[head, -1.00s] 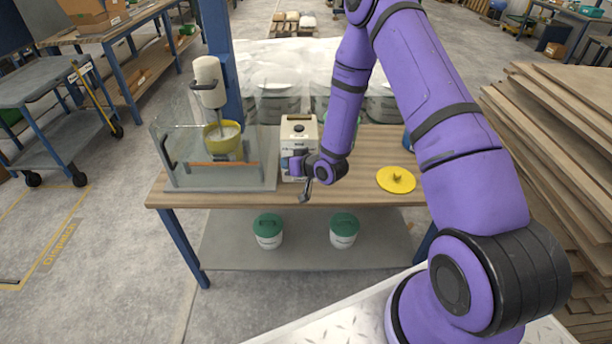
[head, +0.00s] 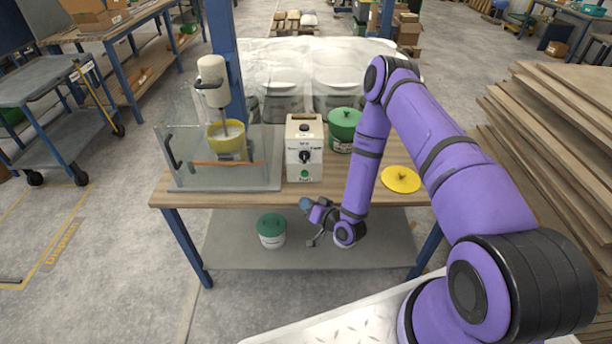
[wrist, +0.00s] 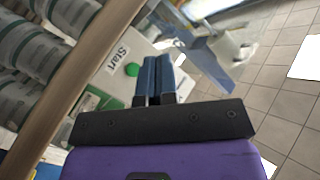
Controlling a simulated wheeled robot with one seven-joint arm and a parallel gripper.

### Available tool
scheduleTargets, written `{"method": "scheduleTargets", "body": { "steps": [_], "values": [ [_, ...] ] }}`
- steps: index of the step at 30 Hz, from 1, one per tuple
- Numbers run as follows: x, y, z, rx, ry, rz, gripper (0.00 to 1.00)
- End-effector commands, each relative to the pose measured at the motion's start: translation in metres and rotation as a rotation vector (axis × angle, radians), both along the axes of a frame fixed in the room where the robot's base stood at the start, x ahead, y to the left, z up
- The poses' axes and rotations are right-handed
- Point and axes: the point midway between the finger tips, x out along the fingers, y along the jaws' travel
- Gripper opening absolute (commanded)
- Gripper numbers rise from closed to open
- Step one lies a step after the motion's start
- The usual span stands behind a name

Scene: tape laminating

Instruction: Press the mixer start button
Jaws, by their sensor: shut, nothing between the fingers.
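The mixer's control box (head: 304,135) is white and stands on the workbench, with a black knob on its front. The green start button (head: 304,174) is low on that front. In the wrist view the green button (wrist: 132,70) sits beside a "Start" label, just left of my fingertips. My gripper (head: 312,238) is shut and empty, in front of the bench edge and below the box in the head view. In the wrist view its two blue fingers (wrist: 158,62) are together, and I cannot tell their distance from the button. The mixer (head: 212,85) stands left of the box over a yellow bowl (head: 227,145).
A clear guard (head: 178,160) surrounds the mixer. A green-lidded tub (head: 343,128) and a yellow lid (head: 401,179) are on the bench right of the box. A white tub (head: 271,231) stands on the lower shelf. Stacked boards (head: 545,150) are at the right.

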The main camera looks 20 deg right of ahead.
Motion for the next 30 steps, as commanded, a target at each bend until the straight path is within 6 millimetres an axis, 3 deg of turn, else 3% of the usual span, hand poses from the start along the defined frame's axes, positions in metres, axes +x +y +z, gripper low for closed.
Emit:
{"method": "scheduleTargets", "body": {
  "steps": [11,30],
  "values": [
    [0.008,-0.003,0.0,-0.003,-0.001,0.001,0.0],
    [0.076,-0.025,0.0,-0.002,-0.001,0.0,0.0]
  ]
}}
